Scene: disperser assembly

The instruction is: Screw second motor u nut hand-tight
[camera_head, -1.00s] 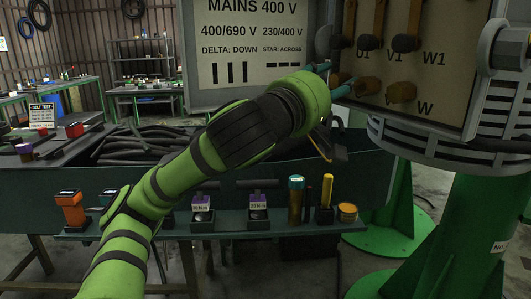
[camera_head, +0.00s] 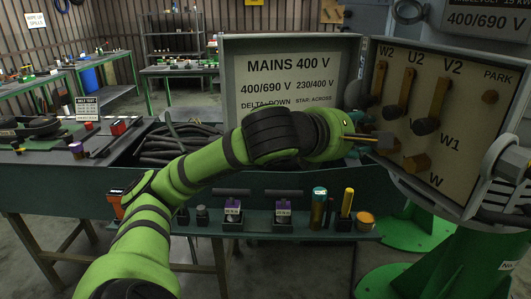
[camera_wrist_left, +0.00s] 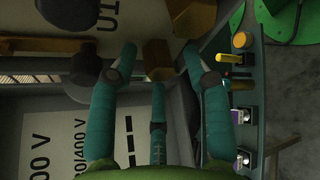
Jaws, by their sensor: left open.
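The motor terminal board (camera_head: 470,110) stands open at the right in the head view, with brass straps, dark knobs and a lower row of brass pieces. My left gripper (camera_head: 372,140) is at the lower-left part of this board. In the left wrist view its teal fingers (camera_wrist_left: 158,60) are spread and open. A brass nut-like piece (camera_wrist_left: 157,57), beside the U1 label, lies between the two fingertips; I cannot tell whether they touch it. A second brass piece (camera_wrist_left: 190,18) is just beyond. In the head view the brass piece above W (camera_head: 417,162) is clear of the gripper. My right gripper is not in view.
A dark round knob (camera_wrist_left: 85,68) is close to one finger. The open box lid (camera_head: 290,55) stands behind my left arm. Below, a narrow shelf (camera_head: 300,232) holds purple-labelled blocks, upright tools and an orange-topped jar (camera_head: 365,220). Black cables (camera_head: 180,140) lie behind.

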